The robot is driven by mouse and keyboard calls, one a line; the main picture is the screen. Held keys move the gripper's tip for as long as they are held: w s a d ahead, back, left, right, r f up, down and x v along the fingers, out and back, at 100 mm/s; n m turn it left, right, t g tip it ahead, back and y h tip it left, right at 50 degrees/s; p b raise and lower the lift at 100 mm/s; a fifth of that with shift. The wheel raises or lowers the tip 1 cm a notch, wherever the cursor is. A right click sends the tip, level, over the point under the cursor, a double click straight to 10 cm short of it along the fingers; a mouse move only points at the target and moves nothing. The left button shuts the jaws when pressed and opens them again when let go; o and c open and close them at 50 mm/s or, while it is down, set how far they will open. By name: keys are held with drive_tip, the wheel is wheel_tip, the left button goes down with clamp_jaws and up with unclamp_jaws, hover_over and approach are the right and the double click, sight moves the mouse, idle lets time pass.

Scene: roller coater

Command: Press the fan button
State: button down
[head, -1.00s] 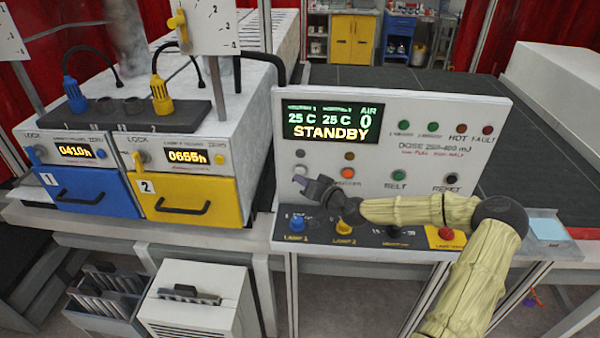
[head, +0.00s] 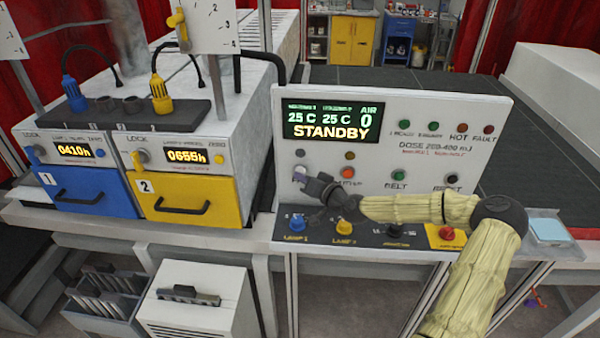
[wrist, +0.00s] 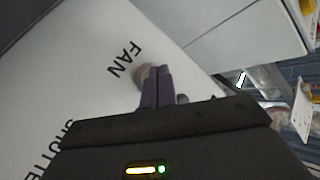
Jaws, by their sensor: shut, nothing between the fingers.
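The fan button (head: 300,170) is a pale round button at the left of the white control panel's front, below the display. In the wrist view it shows as a pale knob (wrist: 141,74) beside the printed word FAN, partly covered by my fingers. My gripper (head: 301,181) is shut and empty. Its purple-grey fingertips (wrist: 155,71) point at the panel and overlap the button in the wrist view. I cannot tell whether they touch it or whether it is pushed in. The display (head: 331,121) reads STANDBY and AIR 0.
Right of the fan button are an orange shutter button (head: 348,173), a green belt button (head: 398,175) and a dark reset button (head: 452,179). Below, the sloped ledge carries a blue knob (head: 297,224), a yellow knob (head: 344,228) and a red button (head: 447,234), close under my arm.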

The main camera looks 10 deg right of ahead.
drive_tip(key=shift+w+d, duration=0.1)
drive_tip(key=shift+w, duration=0.3)
idle(0.7)
drive_tip(key=shift+s, duration=0.15)
drive_tip(key=shift+s+a+b, duration=0.2)
drive_tip(key=shift+s+b, duration=0.1)
drive_tip(key=shift+s, duration=0.35)
drive_tip(key=s, duration=0.1)
drive_tip(key=s+a, duration=0.1)
drive_tip(key=s, duration=0.2)
drive_tip(key=shift+s+a, duration=0.3)
drive_tip(key=shift+s, duration=0.1)
idle(0.6)
